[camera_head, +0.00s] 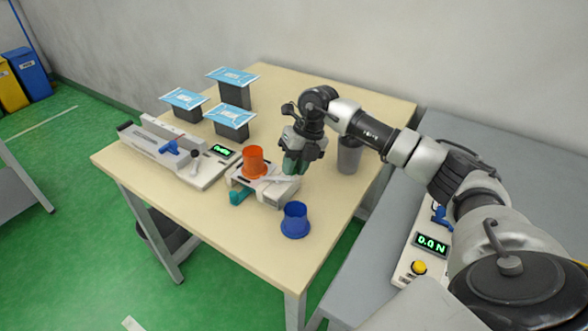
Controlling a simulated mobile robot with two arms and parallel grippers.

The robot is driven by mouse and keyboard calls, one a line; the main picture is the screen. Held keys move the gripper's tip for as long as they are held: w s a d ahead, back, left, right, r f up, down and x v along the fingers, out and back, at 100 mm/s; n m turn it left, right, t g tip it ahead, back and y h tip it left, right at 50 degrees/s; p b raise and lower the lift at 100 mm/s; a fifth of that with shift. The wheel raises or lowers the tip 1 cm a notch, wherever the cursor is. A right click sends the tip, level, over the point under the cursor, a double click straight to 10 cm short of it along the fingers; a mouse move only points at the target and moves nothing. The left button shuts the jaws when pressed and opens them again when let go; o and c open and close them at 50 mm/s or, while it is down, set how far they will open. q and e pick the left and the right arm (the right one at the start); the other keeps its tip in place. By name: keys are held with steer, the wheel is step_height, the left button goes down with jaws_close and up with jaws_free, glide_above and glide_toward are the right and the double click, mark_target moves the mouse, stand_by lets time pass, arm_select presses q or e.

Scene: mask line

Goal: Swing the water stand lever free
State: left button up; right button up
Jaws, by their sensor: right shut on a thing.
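The water stand (281,193) is a low white and grey fixture near the middle of the wooden table. An orange cup (254,162) sits on its left part, and a teal block (240,196) shows at its front left. My right gripper (294,168) comes down from above at the stand's right rear, beside the orange cup. It is shut on the stand's lever, which is mostly hidden by the fingers; a pale bar (265,180) runs from below the cup towards the fingers. My left gripper is not in view.
A blue cup (295,220) stands just in front of the stand, and a grey cup (349,155) right of the gripper. A white device with a green display (221,151) lies left. Several blue-lidded boxes (231,116) stand behind. The table's front left is clear.

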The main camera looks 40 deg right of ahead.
steer(key=n, duration=0.1)
steer(key=w+n+g, duration=0.1)
steer(key=shift+d+n, duration=0.25)
steer(key=shift+n, duration=0.15)
steer(key=n, duration=0.1)
steer(key=w+n+g+b, duration=0.1)
steer(key=n, duration=0.1)
steer(key=shift+w+d+n, duration=0.1)
steer(key=shift+n, duration=0.2)
steer(key=n, duration=0.2)
steer(key=w+n+g+h+b, duration=0.1)
steer(key=n, duration=0.1)
steer(key=w+n, duration=0.1)
steer(key=n, duration=0.1)
steer(key=shift+r+g+b, duration=0.1)
steer(key=shift+g+b, duration=0.2)
steer(key=shift+b, duration=0.05)
steer(key=o, duration=0.9)
steer(key=shift+a, duration=0.2)
steer(key=v, duration=1)
steer(key=shift+w+r, duration=0.15)
steer(key=shift+r, duration=0.25)
